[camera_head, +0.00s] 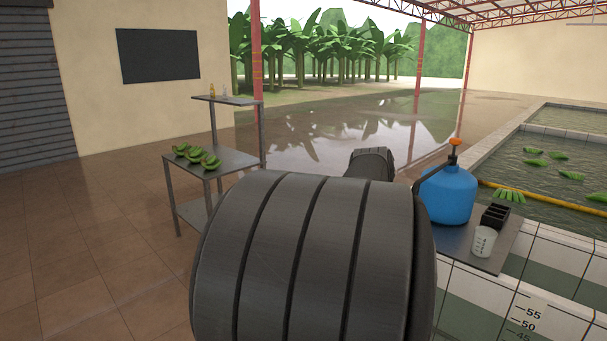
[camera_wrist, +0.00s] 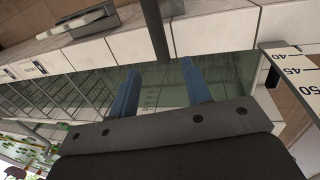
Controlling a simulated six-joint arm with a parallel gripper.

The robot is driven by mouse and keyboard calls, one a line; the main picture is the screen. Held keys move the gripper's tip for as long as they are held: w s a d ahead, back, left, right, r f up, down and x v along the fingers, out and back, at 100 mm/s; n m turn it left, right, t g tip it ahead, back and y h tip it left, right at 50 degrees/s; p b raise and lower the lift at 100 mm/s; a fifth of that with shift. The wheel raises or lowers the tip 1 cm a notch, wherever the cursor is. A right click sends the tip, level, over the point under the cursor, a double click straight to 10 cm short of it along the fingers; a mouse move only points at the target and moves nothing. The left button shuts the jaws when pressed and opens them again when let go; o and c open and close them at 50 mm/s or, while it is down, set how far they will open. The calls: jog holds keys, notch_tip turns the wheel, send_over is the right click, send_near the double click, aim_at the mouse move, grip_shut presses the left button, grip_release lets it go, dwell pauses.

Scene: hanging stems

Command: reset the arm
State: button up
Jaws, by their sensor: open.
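My gripper (camera_wrist: 160,84) shows in the wrist view, with two blue fingers standing wide apart. Nothing is seen held between them. Behind the fingers are a dark greenish surface and a pale tiled ledge (camera_wrist: 225,32). In the head view my own dark grey arm fills the lower middle, and my gripper is hidden there.
In the head view, a blue sprayer tank (camera_head: 448,193), a black divided box (camera_head: 494,216) and a measuring cup (camera_head: 483,241) stand on a metal shelf beside the tiled basin (camera_head: 575,250). Green bananas (camera_head: 197,156) lie on a metal table (camera_head: 232,160) at left. Open floor lies left.

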jog(key=f, duration=0.3)
jog(key=s+d+f, duration=0.1)
jog(key=f, duration=0.5)
jog(key=shift+s+d, duration=0.15)
notch_tip(320, 180, up, 17)
jog(key=w+a, duration=0.2)
jog(key=a, duration=0.1)
jog(key=d+f, duration=0.1)
jog(key=f, duration=0.4)
jog(key=s+d+f, duration=0.1)
jog(key=f, duration=0.5)
jog(key=s+d+f, duration=0.1)
jog(key=f, duration=0.5)
jog(key=shift+f, duration=0.25)
jog(key=shift+s+d+r+m, duration=0.15)
jog(key=shift+d+m, duration=0.05)
jog(key=shift+m, duration=0.3)
jog(key=shift+s+d+m, duration=0.15)
jog(key=shift+s+m, duration=0.05)
jog(key=shift+m, duration=0.5)
jog(key=shift+o, duration=0.4)
